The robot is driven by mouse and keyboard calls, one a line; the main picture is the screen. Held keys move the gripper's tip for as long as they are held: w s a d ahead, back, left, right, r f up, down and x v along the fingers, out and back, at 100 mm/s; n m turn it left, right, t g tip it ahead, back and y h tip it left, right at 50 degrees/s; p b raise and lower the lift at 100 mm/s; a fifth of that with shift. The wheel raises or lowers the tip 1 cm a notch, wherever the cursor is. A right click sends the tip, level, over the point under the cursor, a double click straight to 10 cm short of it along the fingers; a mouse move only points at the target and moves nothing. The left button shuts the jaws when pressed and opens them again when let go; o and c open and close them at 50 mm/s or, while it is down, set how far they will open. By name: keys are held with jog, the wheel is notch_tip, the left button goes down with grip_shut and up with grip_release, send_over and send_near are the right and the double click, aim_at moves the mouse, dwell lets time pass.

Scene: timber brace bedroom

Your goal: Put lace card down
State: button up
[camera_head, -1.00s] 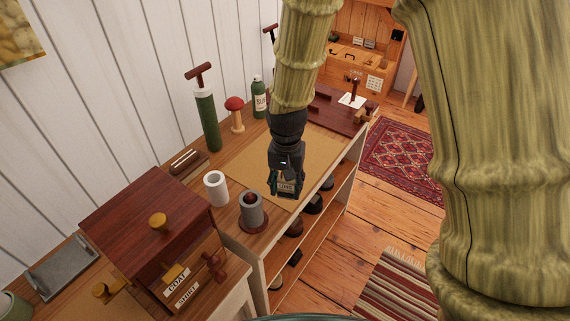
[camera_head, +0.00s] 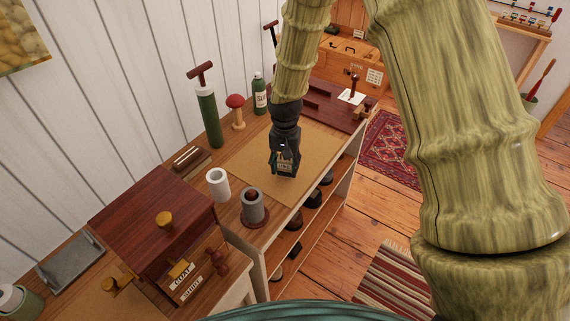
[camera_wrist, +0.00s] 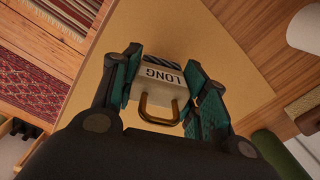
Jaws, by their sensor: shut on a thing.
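My gripper (camera_head: 285,170) points down over the tan mat (camera_head: 245,172) on the shelf top. In the wrist view my gripper (camera_wrist: 160,92) has its two teal fingers on either side of a pale block (camera_wrist: 155,91) marked "LONG", with a brass loop handle and a dark striped edge. The fingers are shut on this block, which I take as the lace card. In the head view the gripper mostly hides it. Bare mat (camera_wrist: 215,60) shows around it in the wrist view; I cannot tell whether the block touches the mat.
A white cup (camera_head: 218,184) and a grey cylinder (camera_head: 252,207) stand near the mat's left side. A green pump-like cylinder (camera_head: 208,117), a red-topped mushroom (camera_head: 236,111) and a green bottle (camera_head: 259,94) stand along the wall. A dark red wooden box (camera_head: 150,210) stands at left.

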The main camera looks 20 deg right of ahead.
jog(key=shift+f, duration=0.3)
jog(key=shift+f, duration=0.1)
jog(key=o, duration=0.9)
jog(key=shift+r+b, duration=1.25)
jog(key=shift+r, duration=4.85)
